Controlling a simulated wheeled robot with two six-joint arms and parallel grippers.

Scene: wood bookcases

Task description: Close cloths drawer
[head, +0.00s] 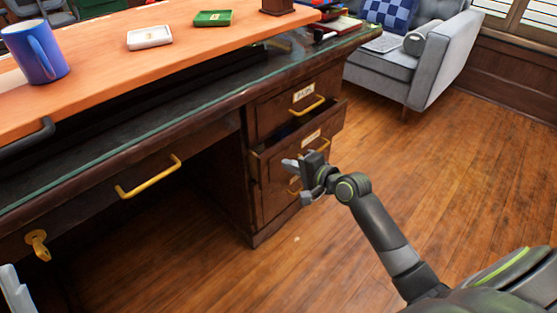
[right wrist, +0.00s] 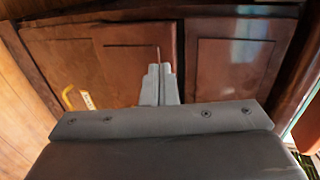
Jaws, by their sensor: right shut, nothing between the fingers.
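A drawer (head: 335,122) in the right pedestal of the dark wood desk is pulled partway out, its dark inside showing above the front. It has a label and a yellow handle; I cannot read the label well. My right gripper (head: 288,166) is shut and empty, close to the left part of this drawer front; I cannot tell if it touches. In the right wrist view its fingers (right wrist: 159,84) are together, pointing toward brown wood panels. A light grey piece at the lower left edge of the head view appears to be my left gripper (head: 15,291); its jaws cannot be judged.
The drawer above (head: 290,101) looks closed. A wide drawer with a yellow handle (head: 150,178) lies left. A grey armchair (head: 440,65) stands behind. The floor at right is clear.

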